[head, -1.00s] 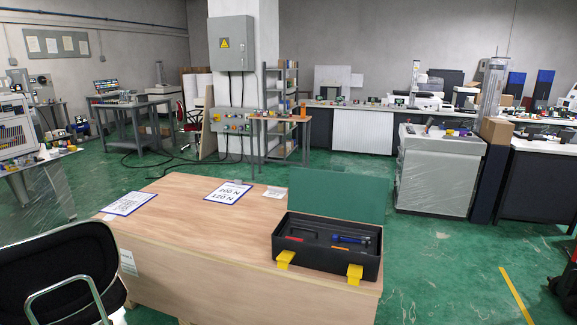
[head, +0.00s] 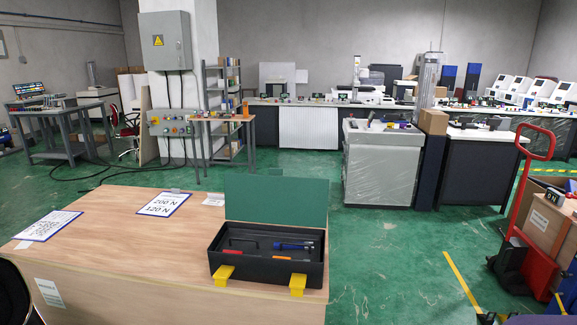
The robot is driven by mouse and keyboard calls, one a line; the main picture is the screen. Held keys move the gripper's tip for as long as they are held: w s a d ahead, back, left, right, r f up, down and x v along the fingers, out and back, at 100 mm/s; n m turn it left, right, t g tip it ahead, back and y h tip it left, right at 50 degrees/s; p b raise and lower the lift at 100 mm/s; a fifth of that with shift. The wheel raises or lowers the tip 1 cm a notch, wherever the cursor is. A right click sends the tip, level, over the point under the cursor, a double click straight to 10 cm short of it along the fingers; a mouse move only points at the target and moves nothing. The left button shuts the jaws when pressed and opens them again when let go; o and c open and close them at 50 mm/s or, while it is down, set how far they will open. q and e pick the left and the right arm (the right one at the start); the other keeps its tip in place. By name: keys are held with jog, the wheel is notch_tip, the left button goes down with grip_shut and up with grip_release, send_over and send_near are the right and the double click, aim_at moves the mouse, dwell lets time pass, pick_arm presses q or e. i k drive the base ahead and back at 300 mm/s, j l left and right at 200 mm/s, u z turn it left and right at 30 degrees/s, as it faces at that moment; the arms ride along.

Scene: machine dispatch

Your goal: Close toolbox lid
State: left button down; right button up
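The black toolbox (head: 262,268) stands on the near right part of the wooden table (head: 120,250). Its green lid (head: 277,200) is open and stands upright at the back of the box. Two yellow latches, the left one (head: 224,275) and the right one (head: 298,283), stick out at the front. Inside the box lie a blue-handled tool (head: 292,245) and small orange-red items. Neither of my grippers is in the head view.
Printed sheets (head: 163,205) lie flat on the table's left and back part. A red hand truck (head: 525,235) with boxes stands at the right. A black chair (head: 12,295) shows at the left edge.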

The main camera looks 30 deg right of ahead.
aim_at(279, 200)
jog(key=i+l, duration=0.2)
jog(key=l, duration=0.45)
jog(key=i+l, duration=0.2)
jog(key=l, duration=0.4)
jog(key=i+l, duration=0.2)
jog(key=l, duration=0.45)
jog(key=i+l, duration=0.2)
jog(key=l, duration=0.45)
jog(key=i+l, duration=0.2)
jog(key=l, duration=0.45)
jog(key=i+l, duration=0.2)
jog(key=l, duration=0.4)
jog(key=i+l, duration=0.2)
jog(key=l, duration=0.45)
jog(key=i+l, duration=0.2)
jog(key=l, duration=0.45)
